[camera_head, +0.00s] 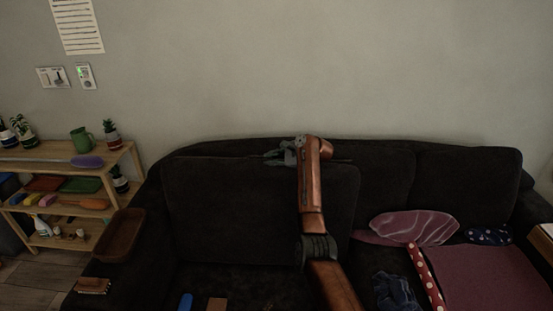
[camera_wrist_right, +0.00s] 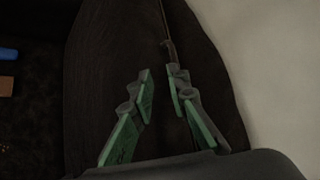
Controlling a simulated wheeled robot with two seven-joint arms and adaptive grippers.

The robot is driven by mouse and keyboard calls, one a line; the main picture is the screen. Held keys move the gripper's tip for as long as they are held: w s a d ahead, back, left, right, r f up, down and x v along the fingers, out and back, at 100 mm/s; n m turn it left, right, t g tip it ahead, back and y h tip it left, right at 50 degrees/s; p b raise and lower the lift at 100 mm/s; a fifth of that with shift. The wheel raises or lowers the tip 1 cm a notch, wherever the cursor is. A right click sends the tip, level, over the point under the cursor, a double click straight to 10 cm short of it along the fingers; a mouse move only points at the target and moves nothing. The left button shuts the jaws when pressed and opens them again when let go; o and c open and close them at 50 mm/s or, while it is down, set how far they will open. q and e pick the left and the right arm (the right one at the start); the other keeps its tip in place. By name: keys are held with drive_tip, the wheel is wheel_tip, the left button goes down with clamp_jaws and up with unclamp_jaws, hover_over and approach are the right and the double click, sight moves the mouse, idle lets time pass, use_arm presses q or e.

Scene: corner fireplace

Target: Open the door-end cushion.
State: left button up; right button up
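A dark back cushion (camera_head: 235,205) stands upright at the left end of the sofa, and it fills the middle of the right wrist view (camera_wrist_right: 105,75). A thin line like a zip (camera_head: 340,160) runs along its top edge. In the right wrist view a small dark tab (camera_wrist_right: 168,47) lies on this line, just ahead of the right-hand fingertip. My right gripper (camera_head: 283,155) is at the cushion's top edge. Its green-padded fingers (camera_wrist_right: 159,75) are apart, with no object seen between them. Whether a finger touches the tab is unclear. My left gripper is not in view.
The plain wall (camera_head: 300,70) is close behind the sofa. A brown tray (camera_head: 119,236) rests on the left armrest, near a shelf (camera_head: 75,152) with plants. A blue item (camera_head: 186,301) and a brown block (camera_head: 217,304) lie on the seat. Pink pillows (camera_head: 415,228) are at right.

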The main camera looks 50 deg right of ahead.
drive_tip(key=shift+v, duration=1.85)
